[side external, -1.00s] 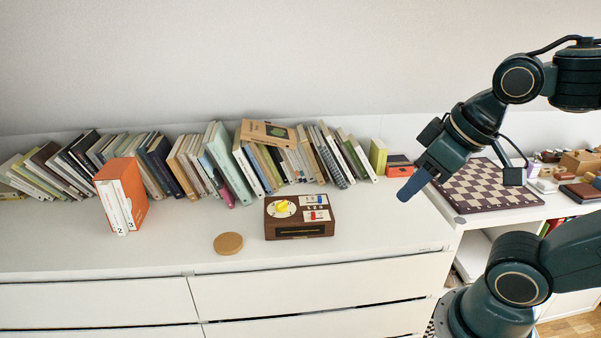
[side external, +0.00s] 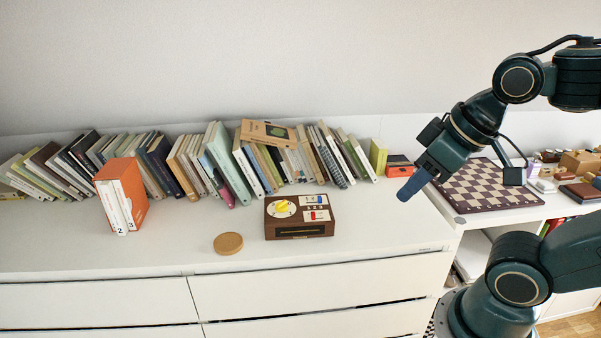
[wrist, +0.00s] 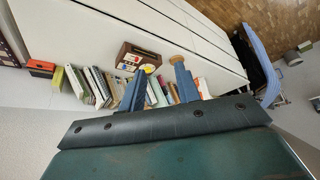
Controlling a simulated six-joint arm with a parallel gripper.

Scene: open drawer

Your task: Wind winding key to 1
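A brown wooden box (side external: 299,217) stands on the white dresser top. Its top holds a white dial with a yellow winding key (side external: 283,206), and blue and red parts to the right of it. Dial numbers are too small to read. The box also shows in the wrist view (wrist: 138,57). My gripper (side external: 408,190) is in the air right of the box, well apart from it. In the wrist view its two blue fingers (wrist: 157,85) are spread apart with nothing between them.
A round cork disc (side external: 228,243) lies left of the box. An orange book holder (side external: 122,195) stands farther left. A row of leaning books lines the wall. A chessboard (side external: 487,185) lies at the right. The dresser top in front of the books is mostly clear.

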